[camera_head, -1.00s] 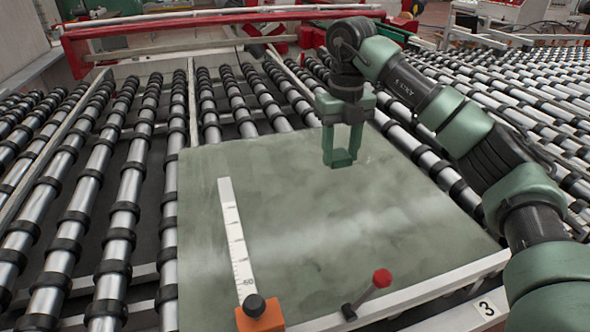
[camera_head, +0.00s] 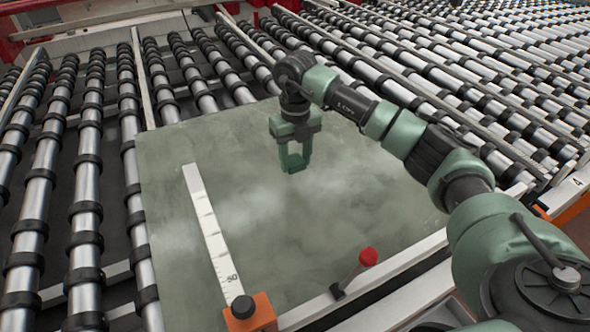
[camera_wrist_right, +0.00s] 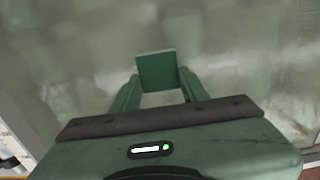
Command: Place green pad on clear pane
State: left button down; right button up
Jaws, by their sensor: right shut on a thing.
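The clear pane (camera_head: 230,235) is a large, hazy grey-green sheet lying flat on the roller bed; it also fills the background of the right wrist view (camera_wrist_right: 70,50). My right gripper (camera_head: 294,160) hangs point-down over the far right part of the pane. It is shut on the green pad (camera_wrist_right: 156,70), a small flat square at the fingertips in the right wrist view. In the head view the pad blends with the green fingers. I cannot tell whether the pad touches the pane. My left gripper is not in view.
A white ruler (camera_head: 212,232) with an orange block (camera_head: 250,314) lies along the pane's left part. A red-knobbed lever (camera_head: 367,257) stands at the near edge by a white rail (camera_head: 400,262). Rollers (camera_head: 85,200) surround the pane. Its middle is clear.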

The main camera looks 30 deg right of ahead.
aim_at(295, 184)
jog(key=shift+f, duration=0.75)
notch_tip(295, 184, down, 3)
jog(key=shift+f+p, duration=0.2)
jog(key=shift+p, duration=0.4)
jog(key=shift+f, duration=0.3)
jog(key=shift+f, duration=0.2)
jog(key=o, duration=1.3)
jog(key=shift+r, duration=0.15)
